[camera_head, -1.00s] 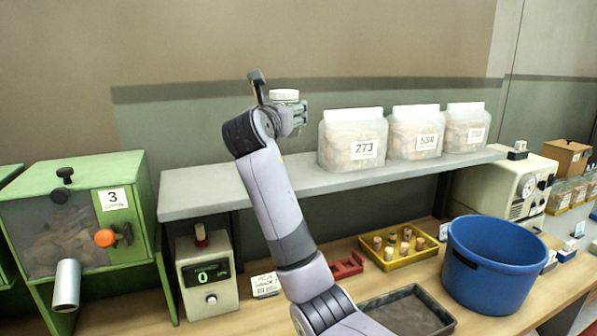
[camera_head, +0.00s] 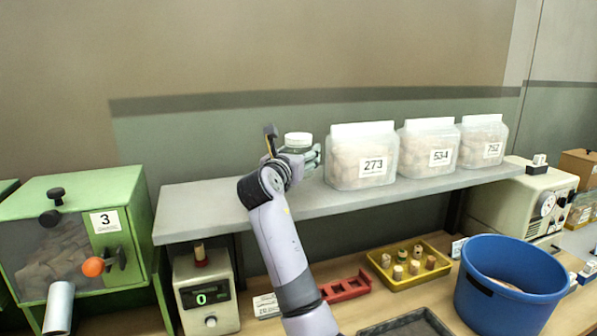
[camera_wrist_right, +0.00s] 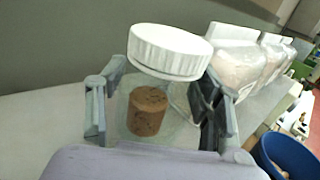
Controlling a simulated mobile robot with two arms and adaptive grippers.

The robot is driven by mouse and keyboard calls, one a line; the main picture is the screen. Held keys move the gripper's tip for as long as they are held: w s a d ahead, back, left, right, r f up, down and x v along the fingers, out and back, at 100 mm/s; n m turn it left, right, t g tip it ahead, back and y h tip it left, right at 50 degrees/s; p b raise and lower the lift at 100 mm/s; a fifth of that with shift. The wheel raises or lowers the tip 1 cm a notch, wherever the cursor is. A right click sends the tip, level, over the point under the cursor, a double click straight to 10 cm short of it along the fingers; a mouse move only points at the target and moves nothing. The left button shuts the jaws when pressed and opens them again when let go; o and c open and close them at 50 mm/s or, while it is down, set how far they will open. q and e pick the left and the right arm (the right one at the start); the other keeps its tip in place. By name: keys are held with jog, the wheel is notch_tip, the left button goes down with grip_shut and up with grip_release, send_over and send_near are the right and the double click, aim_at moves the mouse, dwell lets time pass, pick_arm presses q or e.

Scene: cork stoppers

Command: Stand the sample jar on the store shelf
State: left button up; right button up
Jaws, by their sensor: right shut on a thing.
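The sample jar (camera_head: 298,141) is clear with a white ribbed lid. In the right wrist view the jar (camera_wrist_right: 170,52) stands upright with a brown cork (camera_wrist_right: 147,110) inside. My right gripper (camera_head: 308,156) is shut on its body, a finger on each side, with the lid above the fingers. The store shelf (camera_head: 215,207) is the long grey board along the wall. The jar is over the shelf, left of the bag marked 273. My fingers and wrist hide the jar's base, so I cannot tell whether it touches the shelf. My left gripper is not in view.
Bags marked 273 (camera_head: 362,160), 534 (camera_head: 428,147) and 752 (camera_head: 484,143) stand on the shelf to the right. The shelf's left part is bare. Below are a yellow cork tray (camera_head: 408,283), a blue bucket (camera_head: 510,285) and a counter box (camera_head: 205,290).

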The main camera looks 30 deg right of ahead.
notch_tip(320, 180, down, 2)
jog(key=shift+s+f, duration=0.1)
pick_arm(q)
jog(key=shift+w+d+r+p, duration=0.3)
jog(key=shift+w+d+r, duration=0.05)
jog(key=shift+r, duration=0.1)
pick_arm(e)
jog(key=shift+f, duration=1.6)
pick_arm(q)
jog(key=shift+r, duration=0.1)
pick_arm(e)
jog(key=o, duration=1.3)
jog(key=shift+f, duration=0.1)
jog(key=shift+o, duration=0.2)
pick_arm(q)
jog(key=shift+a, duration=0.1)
pick_arm(e)
jog(key=shift+a, duration=0.1)
jog(key=shift+s+a, duration=0.2)
jog(key=shift+a, duration=0.1)
pick_arm(q)
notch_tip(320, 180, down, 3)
jog(key=b, duration=0.3)
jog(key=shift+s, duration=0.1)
pick_arm(e)
jog(key=v, duration=1.1)
